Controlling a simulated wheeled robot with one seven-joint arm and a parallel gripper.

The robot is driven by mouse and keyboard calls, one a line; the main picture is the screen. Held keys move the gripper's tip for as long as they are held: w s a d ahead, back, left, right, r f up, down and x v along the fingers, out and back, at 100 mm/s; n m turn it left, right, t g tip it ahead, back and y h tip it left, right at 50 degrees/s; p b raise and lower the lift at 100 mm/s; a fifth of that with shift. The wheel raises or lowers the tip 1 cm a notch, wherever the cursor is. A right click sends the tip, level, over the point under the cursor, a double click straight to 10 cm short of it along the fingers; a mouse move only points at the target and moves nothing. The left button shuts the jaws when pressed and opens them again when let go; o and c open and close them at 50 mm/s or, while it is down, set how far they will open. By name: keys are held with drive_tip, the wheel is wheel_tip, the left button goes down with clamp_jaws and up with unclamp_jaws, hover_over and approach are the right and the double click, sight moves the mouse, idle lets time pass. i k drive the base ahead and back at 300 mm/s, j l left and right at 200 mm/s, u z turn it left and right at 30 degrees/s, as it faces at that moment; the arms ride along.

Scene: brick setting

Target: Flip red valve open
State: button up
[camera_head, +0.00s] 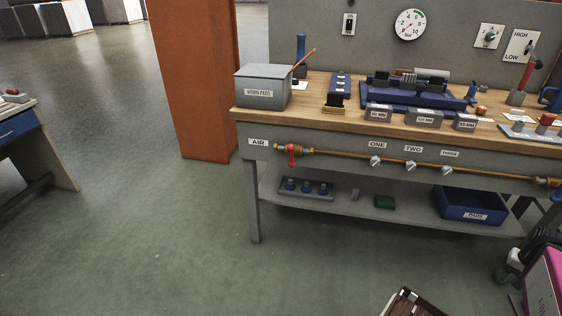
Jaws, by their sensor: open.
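The red valve (291,154) is on the left end of a brass pipe (345,155) along the front of the workbench, just right of the AIR label (258,142). Its red lever points downward, across the line of the pipe. I cannot make out my gripper in this view, and nothing is seen touching the valve.
Three pale knobs, one of them a knob (376,161) under ONE, sit along the pipe. A lower shelf (345,210) holds a blue bin (470,206). An orange column (198,80) stands behind left. The floor (170,240) before the bench's left end is clear.

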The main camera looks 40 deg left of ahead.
sight(290, 148)
drive_tip(key=u, duration=2.25)
